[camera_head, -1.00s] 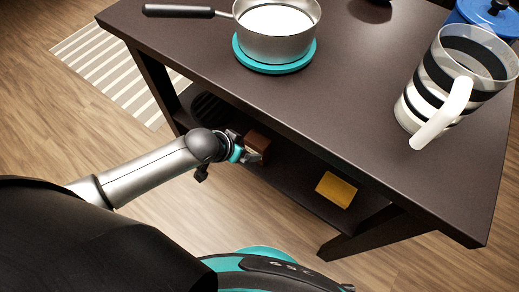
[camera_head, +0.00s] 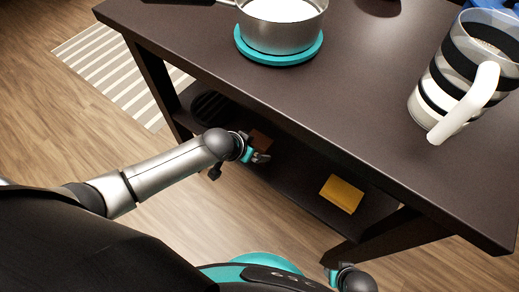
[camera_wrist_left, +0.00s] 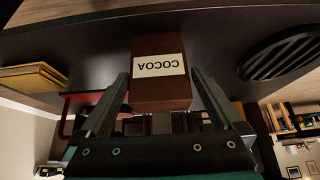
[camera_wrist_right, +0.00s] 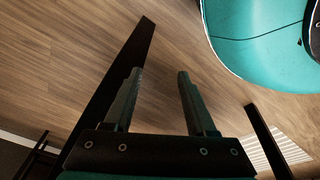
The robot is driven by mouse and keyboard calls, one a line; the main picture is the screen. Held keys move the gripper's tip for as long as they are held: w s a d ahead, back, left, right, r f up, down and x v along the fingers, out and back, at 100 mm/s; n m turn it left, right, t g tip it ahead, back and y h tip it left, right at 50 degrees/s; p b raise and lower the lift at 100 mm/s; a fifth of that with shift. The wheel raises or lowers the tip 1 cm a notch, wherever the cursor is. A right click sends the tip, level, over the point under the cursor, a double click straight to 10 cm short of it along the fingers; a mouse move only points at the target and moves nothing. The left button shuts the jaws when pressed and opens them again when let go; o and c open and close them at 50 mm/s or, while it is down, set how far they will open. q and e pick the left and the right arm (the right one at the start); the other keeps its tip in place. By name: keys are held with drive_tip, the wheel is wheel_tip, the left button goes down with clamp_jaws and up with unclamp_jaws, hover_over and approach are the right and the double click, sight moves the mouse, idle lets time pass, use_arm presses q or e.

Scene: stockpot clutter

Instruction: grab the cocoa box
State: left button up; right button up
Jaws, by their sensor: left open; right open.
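The cocoa box (camera_wrist_left: 160,85) is brown with a white COCOA label, and in the left wrist view it sits between the two open fingers of my left gripper (camera_wrist_left: 158,95). In the head view the box (camera_head: 260,140) shows as a small brown shape on the lower shelf, partly hidden by my left gripper (camera_head: 256,157). Whether the fingers touch the box cannot be told. My right gripper (camera_wrist_right: 158,85) is open and empty over the wood floor; in the head view only my right wrist shows at the bottom.
A yellow item (camera_head: 341,193) lies on the lower shelf (camera_head: 295,190) right of the box. A dark ribbed oval object (camera_wrist_left: 282,55) lies on the other side. The tabletop (camera_head: 350,110) overhangs the shelf, with a saucepan (camera_head: 283,32) and a striped mug (camera_head: 440,90) on it.

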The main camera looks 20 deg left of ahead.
use_arm(q)
drive_tip(key=shift+b+x, duration=0.6)
drive_tip(key=shift+x, duration=0.25)
drive_tip(key=shift+b+x, duration=0.65)
drive_tip(key=shift+x, duration=0.25)
drive_tip(key=shift+b+x, duration=0.6)
drive_tip(key=shift+x, duration=0.2)
drive_tip(key=shift+d+f, duration=0.1)
drive_tip(key=shift+f, duration=0.15)
use_arm(e)
drive_tip(key=w+a+r, duration=0.2)
drive_tip(key=w+r, duration=0.2)
drive_tip(key=r, duration=0.3)
drive_tip(key=shift+w+a+r+t, duration=0.2)
drive_tip(key=shift+a+r+t, duration=0.1)
drive_tip(key=shift+a, duration=0.05)
use_arm(q)
drive_tip(key=shift+c, duration=0.4)
drive_tip(key=c, duration=1)
drive_tip(key=shift+w, duration=0.1)
drive_tip(key=shift+c, duration=0.6)
drive_tip(key=shift+r, duration=0.15)
